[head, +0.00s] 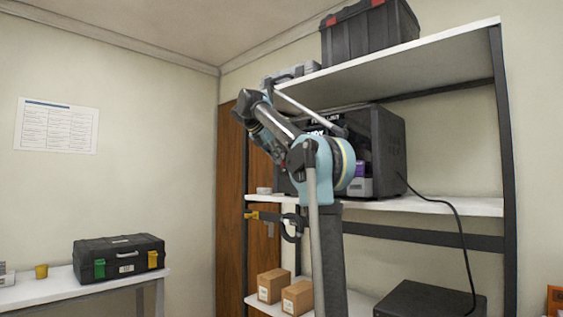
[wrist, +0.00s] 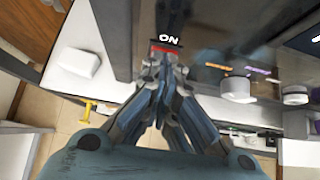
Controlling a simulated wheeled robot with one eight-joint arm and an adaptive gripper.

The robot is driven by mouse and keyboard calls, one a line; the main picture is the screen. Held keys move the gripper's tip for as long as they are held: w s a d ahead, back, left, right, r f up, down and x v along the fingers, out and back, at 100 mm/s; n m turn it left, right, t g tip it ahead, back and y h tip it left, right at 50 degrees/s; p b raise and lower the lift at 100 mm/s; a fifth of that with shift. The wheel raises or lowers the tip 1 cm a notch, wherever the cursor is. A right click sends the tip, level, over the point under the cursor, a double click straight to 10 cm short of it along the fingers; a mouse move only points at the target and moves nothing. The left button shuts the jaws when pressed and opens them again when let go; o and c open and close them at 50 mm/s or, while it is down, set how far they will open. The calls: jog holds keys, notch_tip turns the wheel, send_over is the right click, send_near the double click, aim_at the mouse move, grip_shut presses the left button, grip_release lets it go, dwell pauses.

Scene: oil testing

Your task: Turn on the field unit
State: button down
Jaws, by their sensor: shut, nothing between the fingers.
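The field unit (head: 391,145) is a dark box on the middle shelf, and my arm hides most of its front in the head view. Its dark panel also shows in the wrist view (wrist: 225,35), with a white "ON" label (wrist: 168,39) and a small red strip (wrist: 163,48) by it. My gripper (wrist: 163,68) is shut and empty. Its fingertips are close to the red strip and label; I cannot tell whether they touch. White round knobs (wrist: 237,89) stand on the panel to the right of the fingers. The switch itself is not clearly visible.
The shelf board (head: 445,206) runs under the unit, and a black cable (head: 456,220) hangs from its right side. A small white item (wrist: 78,62) lies left of the fingers. A black toolbox (head: 119,258) rests on the left table. Cardboard boxes (head: 297,298) stand on the lower shelf.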

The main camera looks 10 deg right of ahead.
jog(key=shift+a, duration=0.15)
jog(key=shift+r, duration=0.15)
jog(key=shift+r, duration=0.65)
jog(key=v, duration=1.3)
jog(key=shift+s+a+f, duration=0.1)
